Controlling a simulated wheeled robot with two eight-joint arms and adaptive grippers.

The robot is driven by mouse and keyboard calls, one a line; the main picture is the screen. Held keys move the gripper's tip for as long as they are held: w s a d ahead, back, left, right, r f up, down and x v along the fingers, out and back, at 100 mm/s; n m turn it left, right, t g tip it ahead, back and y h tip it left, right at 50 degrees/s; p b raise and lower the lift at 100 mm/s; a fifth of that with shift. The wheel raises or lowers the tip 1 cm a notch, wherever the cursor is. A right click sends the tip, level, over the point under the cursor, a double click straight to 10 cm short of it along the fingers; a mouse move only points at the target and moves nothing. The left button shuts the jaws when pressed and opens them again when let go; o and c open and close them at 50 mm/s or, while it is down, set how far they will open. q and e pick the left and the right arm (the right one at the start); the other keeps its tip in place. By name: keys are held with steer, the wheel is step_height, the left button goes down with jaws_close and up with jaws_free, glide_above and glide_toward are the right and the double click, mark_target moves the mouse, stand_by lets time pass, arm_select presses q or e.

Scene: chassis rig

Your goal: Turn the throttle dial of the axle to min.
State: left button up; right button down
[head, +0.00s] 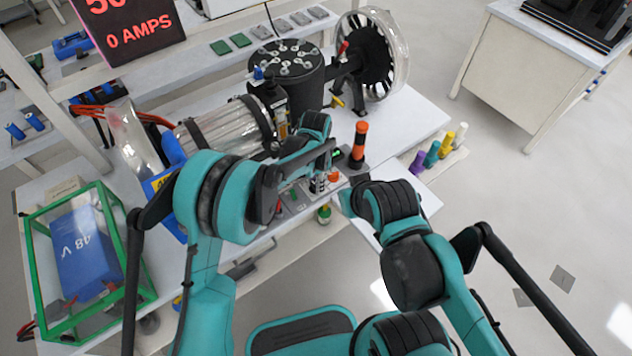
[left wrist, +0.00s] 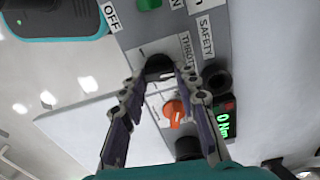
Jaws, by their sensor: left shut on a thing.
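In the left wrist view a grey control panel (left wrist: 135,37) carries a black round dial (left wrist: 158,66) beside a partly hidden label that starts "THROT". The fingers of my left gripper (left wrist: 162,77) are on either side of this dial and shut on it. The dial's pointer and the min mark cannot be read. In the head view my left gripper (head: 302,170) is over the panel at the bench's front edge and hides much of it. My right arm (head: 388,204) is to the right of the panel; its fingers cannot be made out.
An orange knob (left wrist: 176,112), a green "0 Nm" display (left wrist: 223,121) and a black knob (left wrist: 216,76) are close to the gripper. The motor (head: 285,70) and wheel (head: 376,52) are farther back. Open floor lies right.

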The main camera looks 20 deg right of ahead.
arm_select(q)
steer(key=n, duration=1.2)
steer(key=shift+w+a+n, duration=0.1)
steer(key=shift+a+n, duration=0.05)
steer(key=shift+n, duration=0.25)
steer(key=n, duration=0.6)
steer(key=shift+a, duration=0.1)
steer(key=n, duration=0.6)
steer(key=shift+n, duration=0.3)
steer(key=o, duration=1.2)
steer(key=shift+c, duration=0.2)
